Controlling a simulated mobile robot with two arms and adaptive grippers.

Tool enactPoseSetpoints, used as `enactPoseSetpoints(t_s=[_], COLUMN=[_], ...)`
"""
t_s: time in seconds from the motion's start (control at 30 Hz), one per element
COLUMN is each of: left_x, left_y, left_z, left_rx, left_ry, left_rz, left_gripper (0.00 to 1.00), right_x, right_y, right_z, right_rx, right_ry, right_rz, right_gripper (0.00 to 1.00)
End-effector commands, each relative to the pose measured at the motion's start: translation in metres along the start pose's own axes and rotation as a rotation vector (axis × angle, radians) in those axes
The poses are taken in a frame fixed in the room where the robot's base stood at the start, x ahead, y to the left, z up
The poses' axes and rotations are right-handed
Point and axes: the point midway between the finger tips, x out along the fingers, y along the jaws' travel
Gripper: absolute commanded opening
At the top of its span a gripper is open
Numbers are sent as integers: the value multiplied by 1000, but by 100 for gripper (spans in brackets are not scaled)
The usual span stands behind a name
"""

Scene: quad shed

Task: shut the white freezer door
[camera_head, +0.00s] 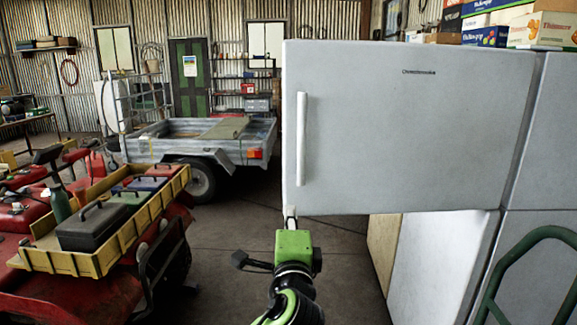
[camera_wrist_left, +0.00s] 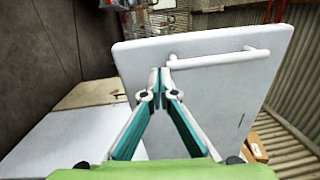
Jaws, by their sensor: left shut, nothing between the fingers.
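The white freezer door (camera_head: 415,130) stands swung open in the head view, its outer face towards me. Its vertical white handle (camera_head: 301,140) is near the left edge, and the hinge side is at the right. My left gripper (camera_head: 289,212) is shut and empty at the door's lower left corner, below the handle. In the left wrist view, the shut fingertips (camera_wrist_left: 163,80) overlap the door panel (camera_wrist_left: 215,100) close to the handle (camera_wrist_left: 220,58). I cannot tell whether they touch the door. My right gripper is not in view.
The lower white freezer front (camera_head: 435,265) is below the door. A green tubular frame (camera_head: 515,270) stands at the lower right. A red quad with a yellow rack (camera_head: 95,262) is at the left, and a trailer (camera_head: 200,145) behind. Boxes (camera_head: 490,35) sit on top. Concrete floor is open between.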

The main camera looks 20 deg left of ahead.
Motion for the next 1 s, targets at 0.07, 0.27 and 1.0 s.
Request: enactPoseSetpoints(t_s=[0.07,0.27,1.0], left_x=[-2,11,132], left_y=[9,16,25], left_z=[3,5,7], left_rx=[-35,-47,-45], left_ry=[-13,-22,-21], left_rz=[61,87,82], left_gripper=[0,0,0], right_x=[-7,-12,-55], right_y=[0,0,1], right_z=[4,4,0], right_rx=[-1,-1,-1], right_ry=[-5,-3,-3], right_rz=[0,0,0], right_gripper=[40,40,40])
